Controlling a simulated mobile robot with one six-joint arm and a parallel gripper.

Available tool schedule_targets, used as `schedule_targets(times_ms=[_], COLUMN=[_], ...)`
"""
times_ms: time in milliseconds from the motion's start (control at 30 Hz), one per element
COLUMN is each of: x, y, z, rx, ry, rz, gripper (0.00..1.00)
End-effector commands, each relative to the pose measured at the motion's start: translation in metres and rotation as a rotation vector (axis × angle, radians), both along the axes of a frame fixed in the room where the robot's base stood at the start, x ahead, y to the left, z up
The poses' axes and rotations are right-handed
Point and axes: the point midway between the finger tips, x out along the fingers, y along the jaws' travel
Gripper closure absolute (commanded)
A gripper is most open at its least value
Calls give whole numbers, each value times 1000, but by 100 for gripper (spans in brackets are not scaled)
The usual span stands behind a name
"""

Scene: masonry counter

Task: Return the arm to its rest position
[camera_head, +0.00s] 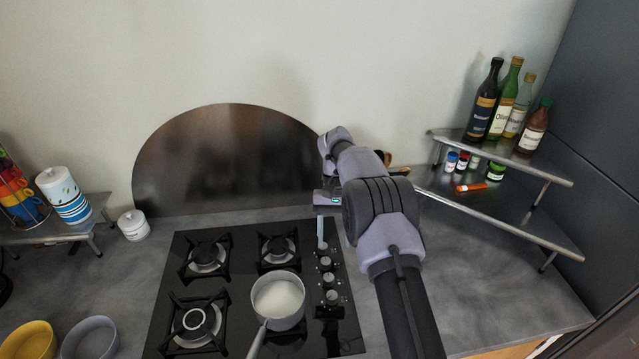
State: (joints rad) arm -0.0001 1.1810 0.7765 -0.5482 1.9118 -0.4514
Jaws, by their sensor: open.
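My arm (385,220) rises from the bottom right of the head view and bends over at its top, in front of the wall. My gripper (322,240) hangs down at the left of the arm, above the right part of the black cooktop (240,255), close to the upper control knobs. It is open, and I see nothing held in it. Only one light finger shows clearly; the arm's links hide part of the counter behind.
A pot (279,299) with white contents stands on the cooktop's lower right burner, its handle toward the front. A two-tier corner shelf (545,168) with bottles and small jars stands right of my arm. Yellow (30,343) and grey bowls (88,340) sit front left.

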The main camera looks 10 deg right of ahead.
Motion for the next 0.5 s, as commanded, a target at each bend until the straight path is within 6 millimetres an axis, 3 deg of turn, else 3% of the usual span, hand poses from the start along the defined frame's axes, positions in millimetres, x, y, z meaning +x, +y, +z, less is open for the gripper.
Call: schedule_targets(times_ms=[67,133,267,400,500], x=[0,-1,-30,-103,-169], y=[0,0,3,9,14], z=[5,21,78,120,122], rx=[1,2,13,33,54], ry=[-12,-54,-210,-404,-544], rz=[-1,-5,-24,-70,-116], gripper=[47,47,47,47,47])
